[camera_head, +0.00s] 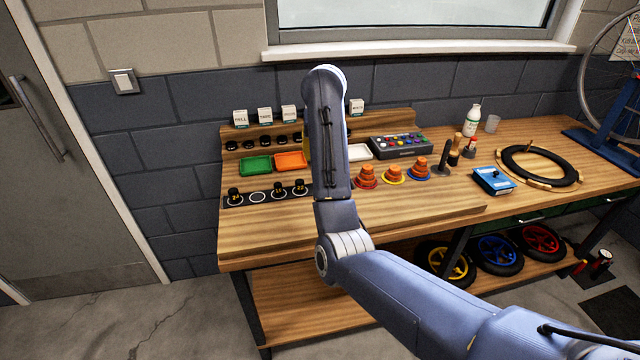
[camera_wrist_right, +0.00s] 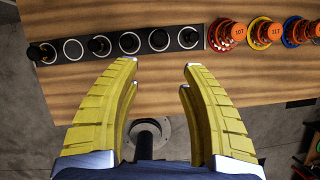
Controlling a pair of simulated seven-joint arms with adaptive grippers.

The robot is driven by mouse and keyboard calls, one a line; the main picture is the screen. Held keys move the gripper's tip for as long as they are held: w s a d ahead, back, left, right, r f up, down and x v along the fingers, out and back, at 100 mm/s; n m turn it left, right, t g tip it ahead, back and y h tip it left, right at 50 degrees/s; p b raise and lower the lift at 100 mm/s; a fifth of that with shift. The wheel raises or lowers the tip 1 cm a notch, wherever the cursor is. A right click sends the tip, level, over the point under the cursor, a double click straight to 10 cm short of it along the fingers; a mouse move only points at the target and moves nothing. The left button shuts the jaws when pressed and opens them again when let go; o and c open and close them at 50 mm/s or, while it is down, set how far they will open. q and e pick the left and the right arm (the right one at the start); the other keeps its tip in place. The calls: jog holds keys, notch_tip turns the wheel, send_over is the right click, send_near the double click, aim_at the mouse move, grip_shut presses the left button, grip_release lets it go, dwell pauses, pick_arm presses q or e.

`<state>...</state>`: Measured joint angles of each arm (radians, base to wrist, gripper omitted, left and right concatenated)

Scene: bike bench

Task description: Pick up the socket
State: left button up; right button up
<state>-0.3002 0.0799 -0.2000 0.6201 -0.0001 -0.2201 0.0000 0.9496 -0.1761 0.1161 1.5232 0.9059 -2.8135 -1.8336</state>
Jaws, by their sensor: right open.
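Several small black sockets stand in white-ringed places on a dark strip (camera_head: 246,200) at the bench's front left. A socket marked 24 (camera_head: 235,194) is at the left end, beside an empty ring (camera_head: 258,197). A socket marked 22 (camera_head: 300,187) is close to my right arm, which hides the strip's right part. In the wrist view the strip (camera_wrist_right: 55,62) runs across the top, with a socket (camera_wrist_right: 159,39) beyond the fingertips. My right gripper (camera_wrist_right: 161,66) is open and empty, its yellow fingers apart from the sockets. The head view does not show which socket is meant. My left gripper is out of view.
Orange stacked pieces (camera_head: 393,175) stand right of the strip. A green tray (camera_head: 255,166) and an orange tray (camera_head: 290,161) lie behind it. A second row of black pieces (camera_head: 248,143) sits farther back. The wooden bench front (camera_head: 262,235) is clear.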

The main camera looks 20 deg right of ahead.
jog(key=shift+x, duration=8.5)
jog(key=shift+s+a, duration=0.1)
jog(key=shift+s, duration=0.05)
grip_shut()
